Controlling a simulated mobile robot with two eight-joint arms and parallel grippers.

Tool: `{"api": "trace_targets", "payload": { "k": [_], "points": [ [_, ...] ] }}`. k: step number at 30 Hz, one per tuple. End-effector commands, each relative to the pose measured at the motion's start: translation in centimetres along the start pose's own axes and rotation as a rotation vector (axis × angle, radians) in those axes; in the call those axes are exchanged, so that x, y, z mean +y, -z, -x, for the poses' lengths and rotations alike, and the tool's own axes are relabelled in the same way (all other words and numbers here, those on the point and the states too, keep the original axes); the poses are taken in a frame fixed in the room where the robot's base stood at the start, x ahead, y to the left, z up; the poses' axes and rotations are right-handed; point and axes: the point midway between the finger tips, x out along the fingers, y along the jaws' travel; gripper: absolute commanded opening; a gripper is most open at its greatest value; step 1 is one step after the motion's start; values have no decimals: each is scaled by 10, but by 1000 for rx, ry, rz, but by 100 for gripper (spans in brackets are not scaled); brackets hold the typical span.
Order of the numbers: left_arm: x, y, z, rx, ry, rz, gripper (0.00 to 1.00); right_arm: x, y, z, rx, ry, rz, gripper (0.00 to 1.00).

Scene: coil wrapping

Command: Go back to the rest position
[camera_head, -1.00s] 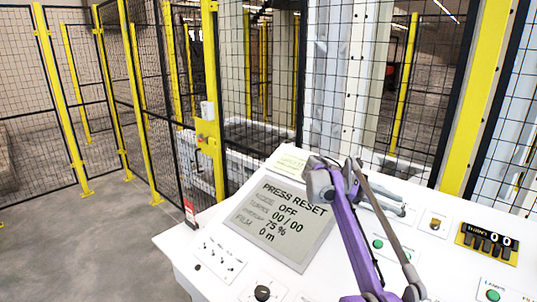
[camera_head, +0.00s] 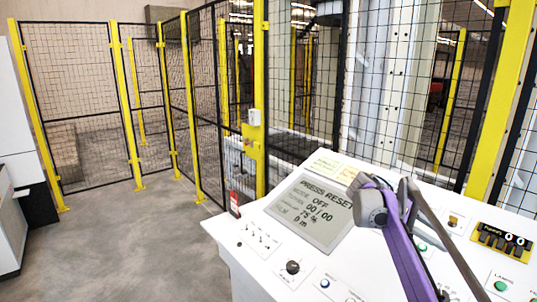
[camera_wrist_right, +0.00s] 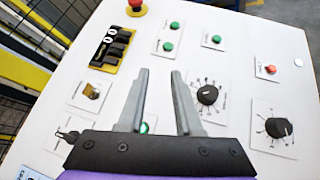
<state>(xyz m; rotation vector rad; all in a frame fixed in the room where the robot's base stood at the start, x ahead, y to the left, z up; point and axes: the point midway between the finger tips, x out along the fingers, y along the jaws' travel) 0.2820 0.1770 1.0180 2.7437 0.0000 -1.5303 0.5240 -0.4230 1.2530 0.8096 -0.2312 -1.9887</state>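The white control panel (camera_head: 265,225) stands at the lower right of the head view. Its tilted screen (camera_head: 305,238) reads "PRESS RESET", "OFF", "00 / 00", "75 %" and "0 m". My purple and grey right arm (camera_head: 405,255) reaches up over the panel from the bottom right. Its gripper cannot be made out in the head view. In the right wrist view my right gripper (camera_wrist_right: 160,75) has its two grey fingers apart with nothing between them, above the panel face. A green button (camera_wrist_right: 146,127) shows low between the fingers. My left gripper is in neither view.
The panel carries a yellow-black counter (camera_head: 503,242), a black knob (camera_head: 292,267) and a red emergency button (camera_wrist_right: 136,7). Yellow-posted mesh fencing (camera_head: 190,110) stands behind. A white cabinet (camera_head: 22,150) is at the left edge. Grey floor (camera_head: 130,245) is clear between cabinet and panel.

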Motion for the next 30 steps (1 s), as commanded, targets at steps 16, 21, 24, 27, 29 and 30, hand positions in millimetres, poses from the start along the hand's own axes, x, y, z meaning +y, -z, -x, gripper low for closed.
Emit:
{"api": "trace_targets", "payload": {
  "k": [16, 21, 24, 27, 29, 30],
  "points": [
    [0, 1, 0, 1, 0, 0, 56, -194, 22, 17, 717, 192, -379, 34],
    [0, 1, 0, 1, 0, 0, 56, -276, 36, 20, 930, 343, -535, 34],
    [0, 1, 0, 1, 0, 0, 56, -323, 46, 20, 1040, 448, -628, 34],
    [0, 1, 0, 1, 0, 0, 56, -362, 55, 20, 1126, 548, -708, 34],
    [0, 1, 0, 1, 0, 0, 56, -380, 59, 19, 1164, 598, -747, 34],
    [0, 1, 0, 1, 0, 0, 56, -390, 62, 18, 1184, 627, -769, 34]
  ]
}}
